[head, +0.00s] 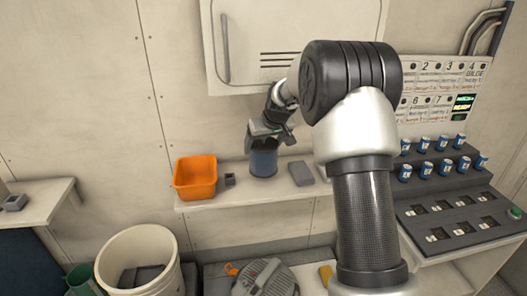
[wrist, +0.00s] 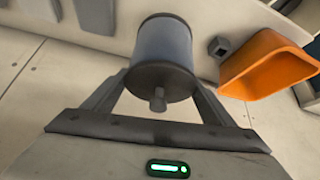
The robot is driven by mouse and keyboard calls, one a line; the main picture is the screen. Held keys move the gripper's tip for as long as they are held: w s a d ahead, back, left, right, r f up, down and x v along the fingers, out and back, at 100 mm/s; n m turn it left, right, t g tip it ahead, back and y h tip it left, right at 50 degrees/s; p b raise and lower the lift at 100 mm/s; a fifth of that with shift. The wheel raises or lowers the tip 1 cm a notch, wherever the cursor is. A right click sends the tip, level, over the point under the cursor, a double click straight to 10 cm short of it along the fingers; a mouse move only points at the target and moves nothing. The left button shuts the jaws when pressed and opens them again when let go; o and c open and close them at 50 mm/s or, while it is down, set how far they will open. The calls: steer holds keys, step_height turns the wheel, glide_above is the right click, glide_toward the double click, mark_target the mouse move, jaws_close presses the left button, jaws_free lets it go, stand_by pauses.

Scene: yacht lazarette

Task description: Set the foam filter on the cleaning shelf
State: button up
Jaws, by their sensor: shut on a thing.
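The foam filter (head: 263,160) appears to be the blue-grey cylinder with dark end caps. My gripper (head: 267,137) is shut on it from above, with a finger on each side. In the wrist view the filter (wrist: 162,45) sits between the fingers, its dark cap and short stub facing the palm. The filter is upright at the pale wall shelf (head: 227,199), which I take to be the cleaning shelf. I cannot tell whether its base touches the shelf.
An orange bin (head: 195,177) and a small dark cube (head: 229,179) stand left of the filter. A grey block (head: 301,173) lies to its right. A wall cabinet (head: 262,45) hangs above. A white bucket (head: 138,245) stands below.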

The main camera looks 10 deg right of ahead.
steer(key=shift+f, duration=1.7)
steer(key=shift+f, duration=0.1)
steer(key=shift+f, duration=0.15)
steer(key=o, duration=1.4)
